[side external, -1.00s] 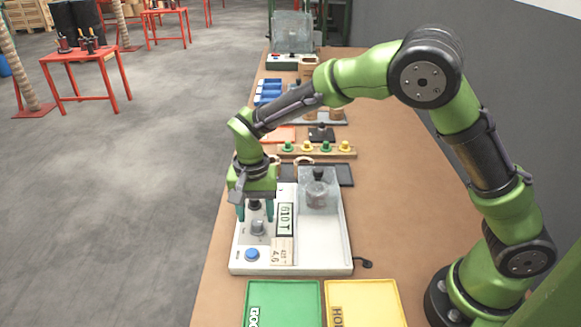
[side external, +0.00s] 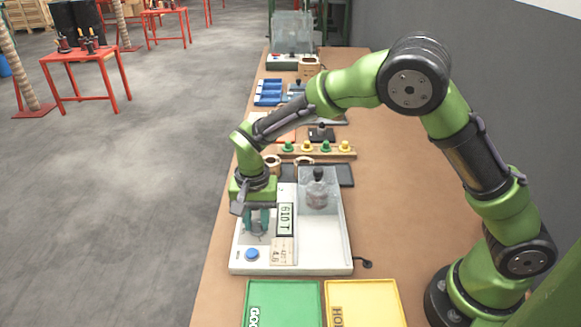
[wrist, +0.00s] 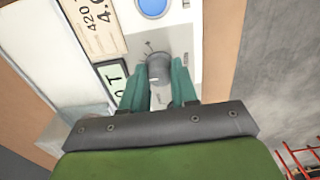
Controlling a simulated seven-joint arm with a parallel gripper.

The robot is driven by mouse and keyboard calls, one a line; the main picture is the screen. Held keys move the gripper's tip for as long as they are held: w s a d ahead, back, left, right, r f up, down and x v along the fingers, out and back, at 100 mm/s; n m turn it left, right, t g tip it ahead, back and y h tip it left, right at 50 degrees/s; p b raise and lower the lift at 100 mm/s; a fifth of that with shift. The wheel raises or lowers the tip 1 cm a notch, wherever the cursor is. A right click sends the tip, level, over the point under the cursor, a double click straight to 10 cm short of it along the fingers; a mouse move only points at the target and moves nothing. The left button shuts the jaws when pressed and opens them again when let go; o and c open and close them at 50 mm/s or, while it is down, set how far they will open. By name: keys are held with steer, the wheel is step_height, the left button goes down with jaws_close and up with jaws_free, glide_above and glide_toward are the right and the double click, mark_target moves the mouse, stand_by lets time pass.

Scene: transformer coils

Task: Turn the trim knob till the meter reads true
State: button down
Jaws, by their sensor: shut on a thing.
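The white test unit (side external: 320,264) sits on the bench with a meter display (side external: 285,219) that appears to read 610 T. The grey trim knob (wrist: 159,68) stands on its panel, with a short tick mark beside it in the wrist view. My gripper (side external: 257,228) points down over the panel, its teal fingers (wrist: 160,82) shut on the knob from both sides. Fingers hide most of the knob in the side view. A wooden card (side external: 284,252) beside the meter bears 420 and 4.6. A blue button (side external: 252,254) sits at the unit's near left; it also shows in the wrist view (wrist: 153,6).
A clear chamber with a coil and black handle (side external: 318,190) stands on the unit's right. Green (side external: 283,300) and yellow (side external: 368,302) trays lie nearer. A peg rack (side external: 317,152) stands behind. The bench's right side is mostly clear.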

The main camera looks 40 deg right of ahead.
mark_target(256, 221)
steer(key=shift+n, duration=0.3)
steer(key=n, duration=0.9)
steer(key=shift+r, duration=0.1)
stand_by(0.4)
steer(key=c, duration=0.9)
jaws_free()
steer(key=shift+o, duration=0.2)
step_height(256, 221, up, 17)
steer(key=shift+w, duration=0.1)
